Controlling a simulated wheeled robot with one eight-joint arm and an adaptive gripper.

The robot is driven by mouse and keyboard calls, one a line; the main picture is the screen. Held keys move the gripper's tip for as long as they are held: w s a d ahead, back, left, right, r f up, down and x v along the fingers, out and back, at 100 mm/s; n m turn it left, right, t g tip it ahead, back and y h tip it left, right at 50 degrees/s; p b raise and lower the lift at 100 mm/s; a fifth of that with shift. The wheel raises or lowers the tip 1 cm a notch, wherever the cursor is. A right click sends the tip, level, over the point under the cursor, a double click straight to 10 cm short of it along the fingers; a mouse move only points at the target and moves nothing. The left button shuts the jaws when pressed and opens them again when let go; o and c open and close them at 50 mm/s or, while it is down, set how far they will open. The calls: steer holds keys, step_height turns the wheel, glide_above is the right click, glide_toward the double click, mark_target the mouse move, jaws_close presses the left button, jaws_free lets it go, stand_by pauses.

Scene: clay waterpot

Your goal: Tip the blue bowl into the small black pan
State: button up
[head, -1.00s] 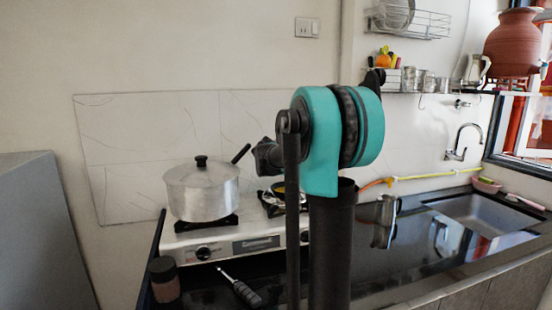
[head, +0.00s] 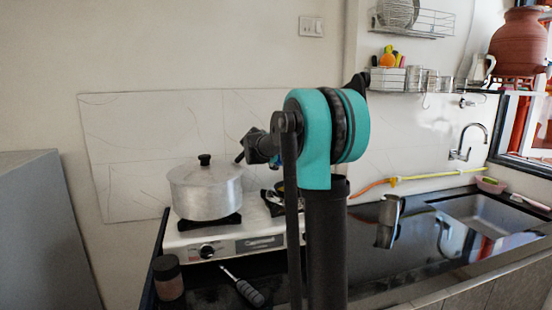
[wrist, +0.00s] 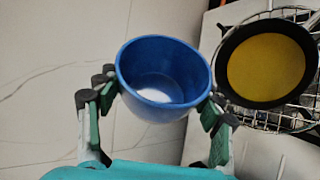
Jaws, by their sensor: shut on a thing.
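The blue bowl (wrist: 150,72) is held between the two fingers of my gripper (wrist: 160,100) in the wrist view. Its open mouth faces the camera, and something white shows at its bottom. The small black pan (wrist: 233,50) is to the right of the bowl, with a yellow round area inside its dark rim. The bowl and right finger are close to the pan's left edge in this view; I cannot tell the height between them.
A lidded metal pot (head: 205,192) stands on the left burner of the stove (head: 225,240). A wire rack (wrist: 268,118) shows around the pan. A jar (head: 168,278) and a dark-handled tool (head: 243,286) lie in front. The sink (head: 485,218) is far right.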

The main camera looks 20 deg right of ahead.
steer(key=shift+w+a+f+n+g+h, duration=0.1)
steer(key=shift+w+a+n+g+h, duration=0.15)
steer(key=shift+n+g, duration=0.2)
steer(key=shift+n, duration=0.25)
steer(key=shift+s+d, duration=0.15)
steer(key=shift+w+n+g+h, duration=0.2)
steer(key=shift+n+g+h, duration=0.15)
steer(key=shift+g, duration=0.1)
steer(key=shift+f+n+g+h, duration=0.1)
steer(key=shift+n+g+h, duration=0.2)
steer(key=shift+n, duration=0.05)
steer(key=shift+s, duration=0.1)
